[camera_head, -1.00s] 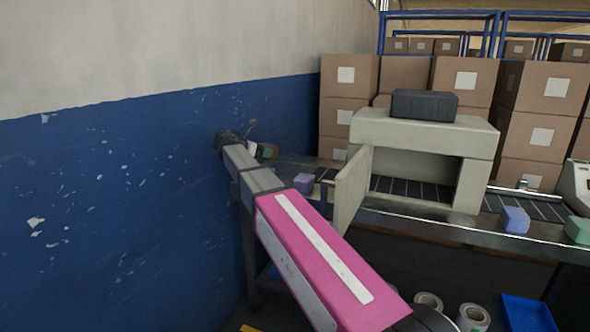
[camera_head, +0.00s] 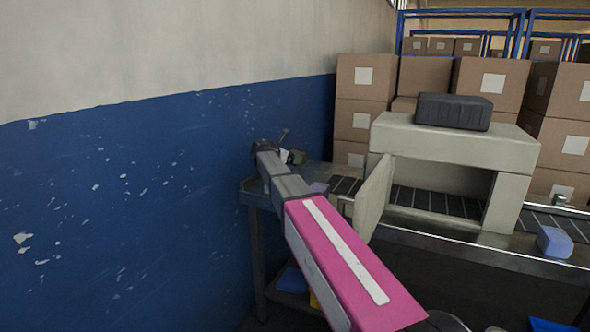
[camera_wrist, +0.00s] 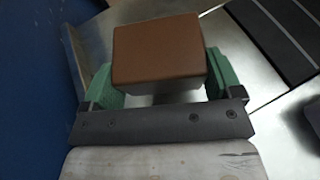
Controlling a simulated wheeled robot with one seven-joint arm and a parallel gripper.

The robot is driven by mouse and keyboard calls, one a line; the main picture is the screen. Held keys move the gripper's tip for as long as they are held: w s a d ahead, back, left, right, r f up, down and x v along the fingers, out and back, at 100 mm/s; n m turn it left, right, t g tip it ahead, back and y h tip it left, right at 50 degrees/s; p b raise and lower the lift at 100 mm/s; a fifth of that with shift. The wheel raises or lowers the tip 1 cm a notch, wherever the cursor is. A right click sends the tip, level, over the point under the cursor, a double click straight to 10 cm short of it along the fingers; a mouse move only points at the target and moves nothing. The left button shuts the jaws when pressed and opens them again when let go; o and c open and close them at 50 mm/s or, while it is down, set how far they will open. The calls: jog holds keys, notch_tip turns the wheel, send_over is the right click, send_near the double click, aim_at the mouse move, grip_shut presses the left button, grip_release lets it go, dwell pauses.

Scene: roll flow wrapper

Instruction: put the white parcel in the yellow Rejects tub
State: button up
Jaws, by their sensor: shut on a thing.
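My gripper (camera_wrist: 158,90) has green fingers on both sides of a brown-topped block (camera_wrist: 158,50) in the wrist view and is shut on it. The block's lower side looks pale grey; I cannot tell if it is the white parcel. In the head view my gripper (camera_head: 285,156) is at the far end of my pink arm, above the steel table's left end by the blue wall; the block is too small there to make out.
A beige scanner tunnel (camera_head: 450,146) with an open side panel (camera_head: 372,200) stands over the conveyor right of my arm. A purple block (camera_head: 318,187) lies beside my arm, a blue block (camera_head: 555,242) farther right. The blue wall (camera_head: 150,200) bounds the left.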

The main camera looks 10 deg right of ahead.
jog(key=x, duration=0.2)
jog(key=shift+w+d+f, duration=0.2)
jog(key=shift+f, duration=2.15)
jog(key=shift+f, duration=0.1)
jog(key=o, duration=0.8)
jog(key=shift+o, duration=0.2)
